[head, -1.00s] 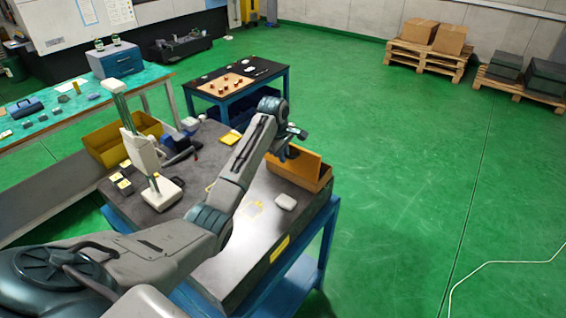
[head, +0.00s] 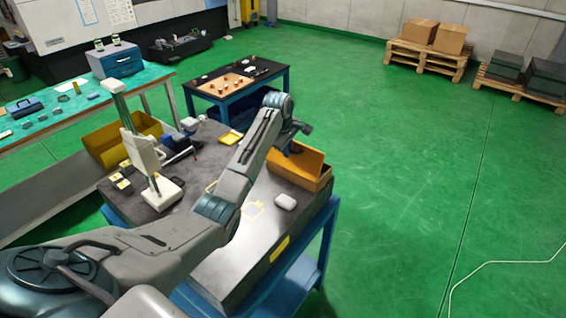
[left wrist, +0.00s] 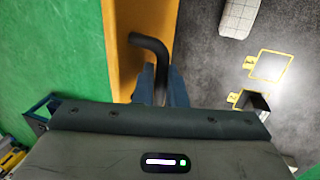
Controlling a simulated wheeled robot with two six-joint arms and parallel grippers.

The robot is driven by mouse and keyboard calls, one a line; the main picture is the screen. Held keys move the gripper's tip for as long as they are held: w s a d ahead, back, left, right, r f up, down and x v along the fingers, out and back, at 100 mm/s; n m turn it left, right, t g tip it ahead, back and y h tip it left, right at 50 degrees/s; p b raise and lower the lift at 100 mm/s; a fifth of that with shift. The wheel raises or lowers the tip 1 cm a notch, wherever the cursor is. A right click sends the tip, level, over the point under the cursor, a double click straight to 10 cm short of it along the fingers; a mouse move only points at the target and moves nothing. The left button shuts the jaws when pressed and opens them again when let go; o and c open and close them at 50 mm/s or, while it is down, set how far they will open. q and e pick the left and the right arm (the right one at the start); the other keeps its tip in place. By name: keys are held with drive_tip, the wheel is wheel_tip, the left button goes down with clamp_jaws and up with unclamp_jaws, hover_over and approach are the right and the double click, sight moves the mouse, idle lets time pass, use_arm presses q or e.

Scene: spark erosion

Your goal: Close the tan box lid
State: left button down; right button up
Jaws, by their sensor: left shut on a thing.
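The tan box (head: 296,176) stands at the far right edge of the dark-topped bench. Its lid (head: 311,160) looks raised and tilted, partly hidden by my arm. My left gripper (head: 293,148) is at the box, behind the forearm. In the left wrist view, my left gripper (left wrist: 162,82) is shut on a dark bent bar (left wrist: 150,45), which lies over a tan surface (left wrist: 124,45) of the box or lid. I cannot tell whether the bar is fixed to the lid. My right gripper is not in view.
A white rounded object (head: 286,202) and yellow floor-style outlines lie on the bench top (head: 240,240) near the box. A white stand (head: 150,165) and a yellow bin (head: 105,148) are at the left. Green floor (head: 420,200) is clear to the right.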

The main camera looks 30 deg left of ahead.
sight(295, 141)
use_arm(q)
drive_tip(key=shift+w+d, duration=0.1)
drive_tip(key=shift+w, duration=0.9)
drive_tip(key=shift+b, duration=0.3)
drive_tip(key=shift+w+b, duration=0.35)
drive_tip(key=shift+w, duration=0.15)
drive_tip(key=shift+w+f, duration=0.1)
drive_tip(key=shift+w, duration=0.4)
